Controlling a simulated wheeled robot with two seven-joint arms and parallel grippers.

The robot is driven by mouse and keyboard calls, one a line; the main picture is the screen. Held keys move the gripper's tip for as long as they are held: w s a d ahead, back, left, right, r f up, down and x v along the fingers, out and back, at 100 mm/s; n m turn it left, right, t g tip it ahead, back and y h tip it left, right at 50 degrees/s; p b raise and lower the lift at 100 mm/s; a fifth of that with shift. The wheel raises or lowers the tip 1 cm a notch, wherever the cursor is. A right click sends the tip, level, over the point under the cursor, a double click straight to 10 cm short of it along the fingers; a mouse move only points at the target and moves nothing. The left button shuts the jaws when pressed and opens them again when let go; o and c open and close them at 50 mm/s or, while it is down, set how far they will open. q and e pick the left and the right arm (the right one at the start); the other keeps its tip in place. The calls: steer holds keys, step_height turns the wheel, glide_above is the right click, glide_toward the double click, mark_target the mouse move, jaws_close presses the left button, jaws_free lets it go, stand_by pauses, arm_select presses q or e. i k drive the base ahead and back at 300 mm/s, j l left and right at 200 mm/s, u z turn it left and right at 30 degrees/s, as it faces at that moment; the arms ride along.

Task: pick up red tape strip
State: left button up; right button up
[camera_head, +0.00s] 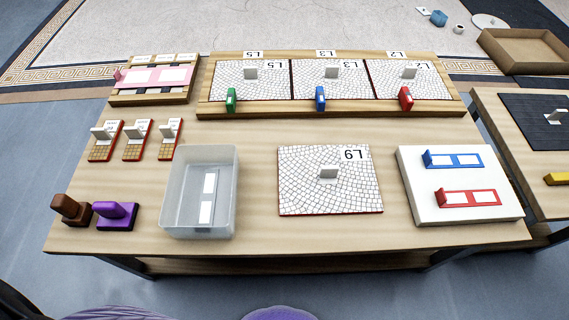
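A red strip (467,198) with white windows and a small raised tab at its left end lies flat on a white block (416,210) at the right of the table. A blue strip (453,160) of the same form lies behind it on the same block. A smaller red piece (405,99) stands at the front of the L2 panel. Neither of my grippers is in view.
A mosaic panel marked L9 (300,192) lies mid-table. A clear bin (170,208) stands left of it, with brown (70,209) and purple (115,215) handled blocks further left. A wooden rack (330,111) holds panels at the back. Bare tabletop (390,232) lies in front.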

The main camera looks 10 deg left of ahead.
mark_target(481, 197)
steer(key=k+l+z, duration=0.1)
steer(key=z, duration=0.9)
steer(key=l, duration=0.05)
